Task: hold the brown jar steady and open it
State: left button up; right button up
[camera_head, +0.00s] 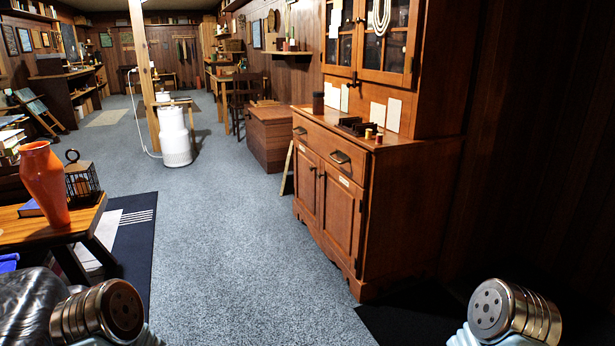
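A small dark brown cylindrical jar (318,103) stands upright on the counter of the wooden cabinet (335,210), at its left front end. It looks closed, but it is too small to make out its lid clearly. It stands free, with nothing of mine touching it. Only metallic round parts of my two arms show at the bottom left and bottom right corners. Neither of my grippers is in the picture.
An orange vase (44,183) and a black lantern (82,182) are on a wooden table (60,228) at the left. Small spools (373,136) and a dark holder (358,126) share the cabinet counter. Grey carpet (225,250) is clear ahead. A white canister (174,137) stands farther back.

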aim_at(318, 102)
jog(key=i+j+z, duration=0.1)
jog(key=i+z, duration=0.2)
jog(key=i, duration=0.25)
jog(key=i+j+z, duration=0.3)
jog(key=i, duration=0.2)
jog(key=i+j+z, duration=0.3)
jog(key=i, duration=0.2)
jog(key=i+j+z, duration=0.1)
jog(key=j, duration=0.4)
jog(key=i+j+z, duration=0.15)
jog(key=j, duration=0.35)
jog(key=i+j+z, duration=0.1)
jog(key=j, duration=0.4)
jog(key=i+j+z, duration=0.1)
jog(key=j, duration=0.45)
jog(key=i+j+z, duration=0.1)
jog(key=j, duration=0.45)
jog(key=i+l, duration=0.05)
jog(key=i, duration=0.05)
